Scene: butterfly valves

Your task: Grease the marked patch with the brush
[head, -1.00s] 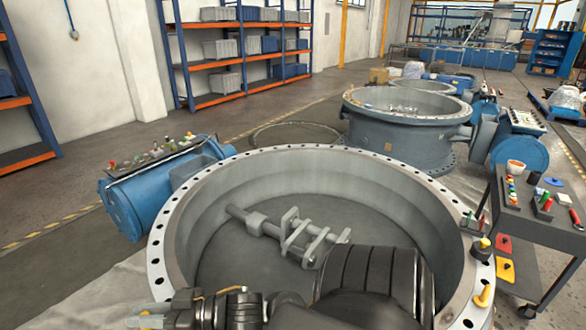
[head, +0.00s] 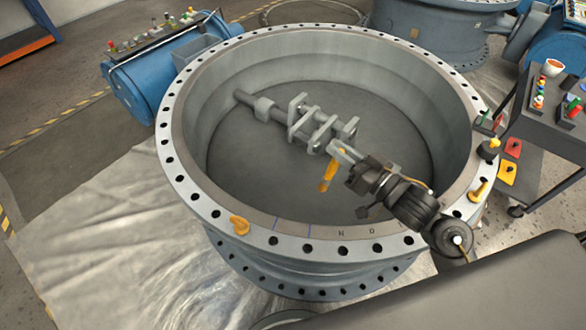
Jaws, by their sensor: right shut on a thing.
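My right gripper (head: 341,151) is shut on an orange-yellow brush (head: 329,174). It holds the brush over the inside of the big grey valve ring, with the brush pointing down and slightly left. The flange (head: 220,214) is the ring's top rim, with bolt holes all round. Two thin blue lines cross its near part, and the patch (head: 291,227) between them looks bare and grey. The brush is apart from this patch, above and to its right. My left gripper is not in view.
A shaft with brackets (head: 300,120) lies inside the ring. On the rim are a curled orange piece (head: 239,225), a yellow piece (head: 478,190) and a black pot with yellow top (head: 489,149). A dark cart (head: 555,115) stands right, a blue cylinder (head: 165,70) left.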

